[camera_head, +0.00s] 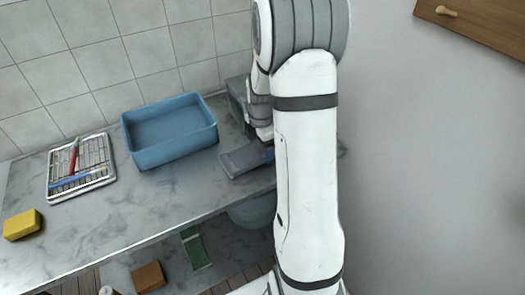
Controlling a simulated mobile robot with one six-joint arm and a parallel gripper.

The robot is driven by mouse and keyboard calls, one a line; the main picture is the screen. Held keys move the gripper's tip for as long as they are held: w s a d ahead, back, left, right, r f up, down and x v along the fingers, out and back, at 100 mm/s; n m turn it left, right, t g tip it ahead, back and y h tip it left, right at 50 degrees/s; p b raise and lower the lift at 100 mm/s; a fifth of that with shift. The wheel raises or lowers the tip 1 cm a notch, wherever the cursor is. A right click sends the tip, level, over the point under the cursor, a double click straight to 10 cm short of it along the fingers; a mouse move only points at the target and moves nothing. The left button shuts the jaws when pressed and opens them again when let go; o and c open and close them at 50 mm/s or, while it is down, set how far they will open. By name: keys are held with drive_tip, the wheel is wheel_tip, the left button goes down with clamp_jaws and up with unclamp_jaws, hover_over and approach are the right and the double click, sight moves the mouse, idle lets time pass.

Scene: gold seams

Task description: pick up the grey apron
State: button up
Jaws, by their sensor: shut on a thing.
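The grey apron (243,159) looks like a flat folded bundle near the right end of the counter, right of the blue basin. My gripper (266,145) is at its right side, largely hidden behind my white arm. It is shut on the apron. The apron's right part is hidden by my arm, and I cannot tell whether the apron is clear of the counter.
A blue basin (132,143) stands on the grey marbled counter (120,225). A wire rack (58,178) with a red and a blue item and a yellow sponge (22,225) are further left. A wooden board with a peg (480,22) hangs on the right wall.

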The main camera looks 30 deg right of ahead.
sight(261, 149)
drive_tip(key=shift+c, duration=0.2)
wheel_tip(261, 149, up, 10)
idle(0.4)
idle(0.7)
